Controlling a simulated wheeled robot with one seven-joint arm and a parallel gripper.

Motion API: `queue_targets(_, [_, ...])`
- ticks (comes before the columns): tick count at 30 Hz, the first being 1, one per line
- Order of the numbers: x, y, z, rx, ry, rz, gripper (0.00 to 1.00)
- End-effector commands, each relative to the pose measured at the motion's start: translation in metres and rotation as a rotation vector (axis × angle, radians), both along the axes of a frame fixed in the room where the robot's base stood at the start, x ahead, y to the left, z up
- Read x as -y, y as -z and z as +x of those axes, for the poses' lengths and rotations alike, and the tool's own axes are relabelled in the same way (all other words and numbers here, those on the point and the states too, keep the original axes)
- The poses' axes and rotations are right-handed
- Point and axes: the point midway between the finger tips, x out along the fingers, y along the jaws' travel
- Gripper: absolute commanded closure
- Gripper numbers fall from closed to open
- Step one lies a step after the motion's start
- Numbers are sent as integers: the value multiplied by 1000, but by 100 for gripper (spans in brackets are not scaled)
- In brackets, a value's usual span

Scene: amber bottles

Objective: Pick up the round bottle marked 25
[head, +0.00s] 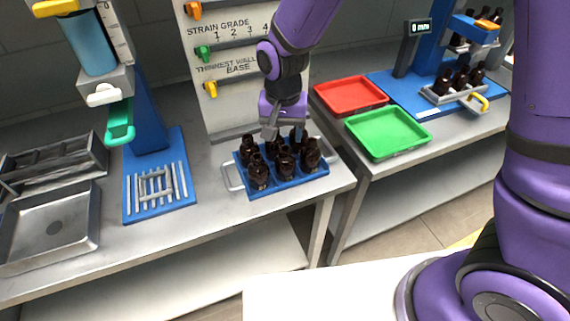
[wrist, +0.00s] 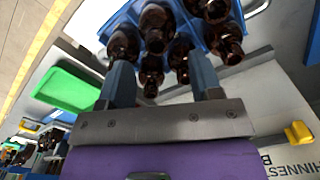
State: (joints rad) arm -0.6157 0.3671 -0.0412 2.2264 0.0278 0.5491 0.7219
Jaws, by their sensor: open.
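Several dark amber bottles (head: 259,172) stand in a blue tray (head: 290,184) with grey end handles on the near bench. I cannot read a 25 on any of them, so I cannot tell which is the marked round bottle. My gripper (head: 270,132) is over the back edge of the tray, pointing down. In the wrist view my gripper (wrist: 163,76) is open, with bottles (wrist: 180,58) showing between and beyond its two fingers. No bottle is clearly held. The bottles' lower parts are hidden by the tray and by each other.
A green tray (head: 388,134) and a red tray (head: 351,96) lie empty on the right bench. A strain grade board (head: 230,70) stands behind the bottles. A blue stand (head: 150,115) is to the left. More bottles (head: 461,76) stand at the far right.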

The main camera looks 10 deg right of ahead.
Motion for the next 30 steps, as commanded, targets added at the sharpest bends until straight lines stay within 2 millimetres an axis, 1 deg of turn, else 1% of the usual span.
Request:
queue_targets(5, [1,10,0,-1,0,0,41])
queue_targets(12, [5,43,1,-3,0,-1,41])
queue_targets(15, [5,52,1,-2,1,-1,41])
queue_targets(18, [4,57,1,-1,1,0,41])
queue_targets(25, [4,58,1,0,0,1,41])
queue_targets(26, [4,58,1,0,0,1,48])
queue_targets(27, [4,58,1,0,0,1,57])
queue_targets(29, [4,57,1,0,0,1,71])
queue_targets(30, [4,57,1,0,0,1,80])
